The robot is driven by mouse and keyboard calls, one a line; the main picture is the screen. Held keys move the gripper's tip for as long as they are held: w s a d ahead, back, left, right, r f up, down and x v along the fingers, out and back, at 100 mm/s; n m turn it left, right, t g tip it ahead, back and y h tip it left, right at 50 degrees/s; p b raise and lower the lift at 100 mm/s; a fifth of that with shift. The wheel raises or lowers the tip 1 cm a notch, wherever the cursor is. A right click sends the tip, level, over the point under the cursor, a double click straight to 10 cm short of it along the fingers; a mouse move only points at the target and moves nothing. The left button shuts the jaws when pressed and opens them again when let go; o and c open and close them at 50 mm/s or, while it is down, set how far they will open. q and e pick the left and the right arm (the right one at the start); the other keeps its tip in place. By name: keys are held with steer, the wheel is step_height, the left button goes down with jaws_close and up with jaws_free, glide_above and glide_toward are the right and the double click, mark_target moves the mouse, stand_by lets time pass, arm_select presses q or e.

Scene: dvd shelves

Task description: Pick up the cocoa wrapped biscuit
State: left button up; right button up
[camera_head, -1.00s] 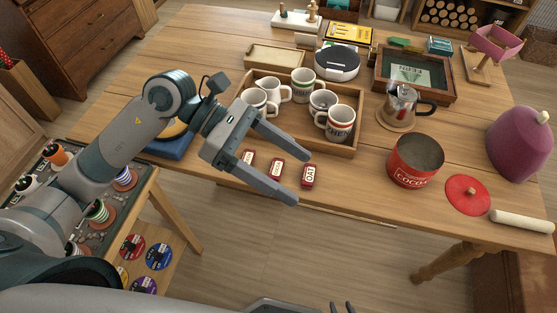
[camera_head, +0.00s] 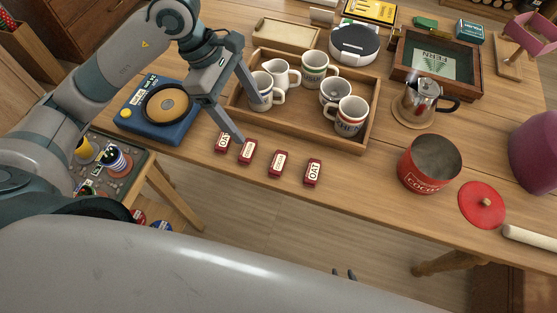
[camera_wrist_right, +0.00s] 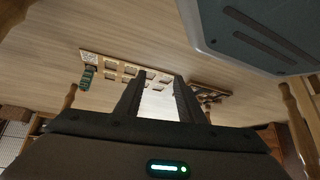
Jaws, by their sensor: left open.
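Several red wrapped biscuits lie in a row along the table's front edge, with pale labels. The rightmost biscuit (camera_head: 313,172) appears to read OAT. The leftmost biscuit (camera_head: 223,141), the second one (camera_head: 247,151) and the third one (camera_head: 277,163) have labels too small to read surely, so I cannot tell which is cocoa. My left gripper (camera_head: 251,119) is open and empty, its fingers pointing down. One fingertip is near the two leftmost biscuits, the other in front of a mug in the tray. My right gripper (camera_wrist_right: 158,92) is open and empty, low in front of the table; its tips show in the head view (camera_head: 345,273).
A wooden tray (camera_head: 300,124) of mugs stands behind the biscuits. A blue device with a round tan disc (camera_head: 160,118) is at left. A red cocoa tin (camera_head: 428,165), its red lid (camera_head: 482,205) and a coffee pot (camera_head: 418,100) are at right. The front edge between biscuits and tin is clear.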

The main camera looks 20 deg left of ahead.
arm_select(q)
steer(key=f, duration=0.1)
steer(key=p, duration=0.3)
glide_toward(278, 162)
steer(key=shift+x, duration=1.05)
steer(key=shift+d+f, duration=0.15)
steer(key=shift+f, duration=0.15)
steer(key=shift+d+f, duration=0.1)
steer(key=shift+f, duration=0.2)
steer(key=p+x, duration=0.2)
steer(key=x, duration=0.2)
steer(key=shift+f, duration=0.3)
arm_select(e)
steer(key=s+d+f+g, duration=0.2)
steer(key=s+d, duration=0.1)
steer(key=s, duration=0.4)
steer(key=s+d+f+g+h, duration=0.1)
steer(key=s+d+f+g, duration=0.1)
steer(key=s, duration=0.6)
steer(key=shift+d+g+h, duration=0.3)
steer(key=shift+d, duration=0.4)
arm_select(q)
steer(key=c, duration=1.1)
